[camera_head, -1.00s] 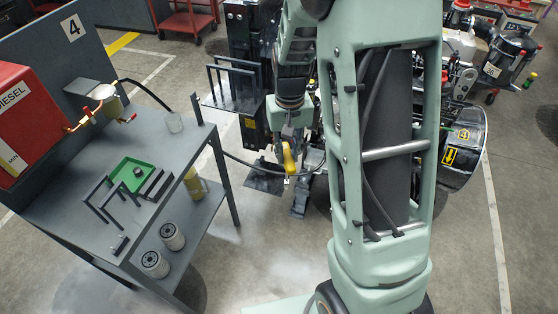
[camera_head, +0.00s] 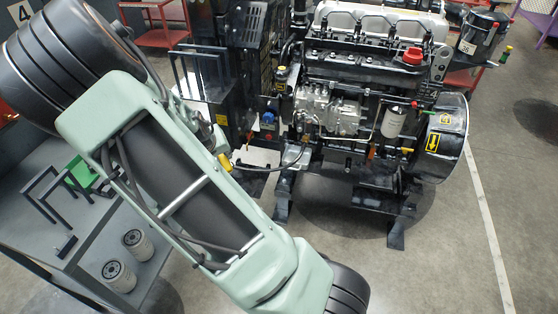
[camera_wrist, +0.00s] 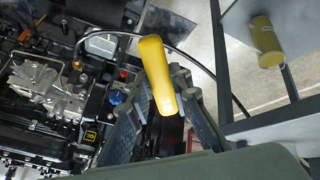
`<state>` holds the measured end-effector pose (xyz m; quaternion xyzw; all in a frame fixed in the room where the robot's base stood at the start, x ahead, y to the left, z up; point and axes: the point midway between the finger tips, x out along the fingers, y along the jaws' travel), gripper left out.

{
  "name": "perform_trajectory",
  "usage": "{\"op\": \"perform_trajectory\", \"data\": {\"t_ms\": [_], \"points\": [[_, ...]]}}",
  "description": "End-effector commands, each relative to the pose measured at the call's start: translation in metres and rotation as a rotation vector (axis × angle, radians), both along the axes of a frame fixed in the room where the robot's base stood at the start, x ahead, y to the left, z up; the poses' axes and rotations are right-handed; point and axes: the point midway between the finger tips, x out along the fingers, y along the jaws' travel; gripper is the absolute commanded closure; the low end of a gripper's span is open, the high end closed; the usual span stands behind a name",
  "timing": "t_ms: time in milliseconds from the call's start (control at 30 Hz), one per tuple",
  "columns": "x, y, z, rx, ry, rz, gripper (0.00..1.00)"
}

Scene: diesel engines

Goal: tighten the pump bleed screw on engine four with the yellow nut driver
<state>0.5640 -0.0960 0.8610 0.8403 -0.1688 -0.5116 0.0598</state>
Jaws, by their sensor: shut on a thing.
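The yellow nut driver (camera_wrist: 158,75) is held between the fingers of my gripper (camera_wrist: 163,95); its yellow handle fills the middle of the wrist view. In the head view the driver (camera_head: 225,162) shows as a small yellow piece beside my arm, left of the engine; most of my gripper is hidden there. The engine (camera_head: 375,115) stands on its frame at centre right. Its silver pump (camera_head: 335,110) faces me, and the pump also shows at the left of the wrist view (camera_wrist: 55,90). The driver is apart from the pump. I cannot make out the bleed screw.
The grey bench (camera_head: 30,225) stands at left with a green tray (camera_head: 82,172) and two filters (camera_head: 118,276), partly behind my arm. A hose (camera_wrist: 200,62) loops behind the driver. A yellow canister (camera_wrist: 265,42) is on the bench's lower shelf. Floor is clear before the engine.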

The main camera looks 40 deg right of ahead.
Motion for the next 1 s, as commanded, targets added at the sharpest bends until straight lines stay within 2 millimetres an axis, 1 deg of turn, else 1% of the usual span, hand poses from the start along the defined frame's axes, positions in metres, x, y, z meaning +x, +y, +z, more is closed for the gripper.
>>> {"op": "perform_trajectory", "data": {"t_ms": [33,100,267,300,433,533,700,833,1000], "points": [[0.004,-0.012,-0.025,-0.041,-0.041,-0.011,1.0],[0.011,-0.031,-0.038,-0.096,-0.107,-0.023,1.0],[0.021,-0.07,-0.06,-0.215,-0.248,-0.05,1.0],[0.022,-0.08,-0.065,-0.246,-0.282,-0.056,1.0],[0.025,-0.115,-0.081,-0.356,-0.397,-0.076,1.0],[0.024,-0.14,-0.088,-0.439,-0.482,-0.091,1.0],[0.016,-0.178,-0.09,-0.562,-0.602,-0.12,1.0],[0.007,-0.196,-0.084,-0.631,-0.665,-0.141,1.0],[-0.002,-0.208,-0.075,-0.683,-0.706,-0.158,1.0]]}}
